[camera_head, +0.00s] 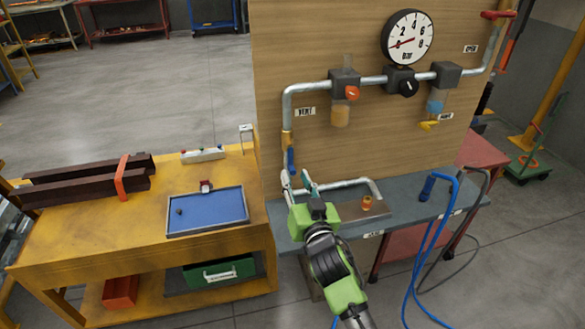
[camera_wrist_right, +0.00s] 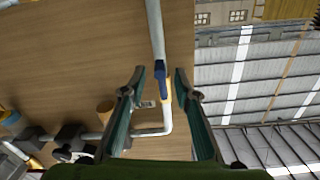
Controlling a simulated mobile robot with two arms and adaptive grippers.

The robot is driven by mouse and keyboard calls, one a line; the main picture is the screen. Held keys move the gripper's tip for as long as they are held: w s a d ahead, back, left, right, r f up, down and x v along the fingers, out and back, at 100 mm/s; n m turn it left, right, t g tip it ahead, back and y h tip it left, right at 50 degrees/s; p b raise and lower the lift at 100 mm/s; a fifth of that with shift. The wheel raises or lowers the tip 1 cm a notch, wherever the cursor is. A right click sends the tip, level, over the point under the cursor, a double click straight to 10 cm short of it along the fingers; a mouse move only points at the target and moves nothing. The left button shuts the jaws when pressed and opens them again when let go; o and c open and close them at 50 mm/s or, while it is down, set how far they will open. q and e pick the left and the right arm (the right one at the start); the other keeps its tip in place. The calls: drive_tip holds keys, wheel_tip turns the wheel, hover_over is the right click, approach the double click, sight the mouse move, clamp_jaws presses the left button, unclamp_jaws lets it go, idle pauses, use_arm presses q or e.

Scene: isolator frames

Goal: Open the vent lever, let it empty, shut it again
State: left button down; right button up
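A blue-handled lever (camera_head: 291,161) hangs along the left vertical pipe, below a yellow section, with a small label (camera_head: 305,112) beside the pipe that I cannot read surely. The lever also shows in the right wrist view (camera_wrist_right: 160,77), pointing along the pipe. My right gripper (camera_head: 297,179) is open and empty, its fingertips just below the lever in the head view. In the wrist view the fingers (camera_wrist_right: 158,90) stand apart on either side of the lever's line; contact is not visible. The round gauge (camera_head: 407,38) has a red needle pointing left, near the low end. My left gripper is not in view.
A wooden panel (camera_head: 300,60) stands behind the pipes. The grey bench (camera_head: 405,205) carries a low bent pipe. A yellow workbench (camera_head: 110,225) stands left.

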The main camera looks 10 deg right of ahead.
sight(293, 169)
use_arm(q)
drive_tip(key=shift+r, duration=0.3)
use_arm(e)
drive_tip(key=shift+w, duration=1.8)
drive_tip(key=shift+a, duration=0.1)
clamp_jaws()
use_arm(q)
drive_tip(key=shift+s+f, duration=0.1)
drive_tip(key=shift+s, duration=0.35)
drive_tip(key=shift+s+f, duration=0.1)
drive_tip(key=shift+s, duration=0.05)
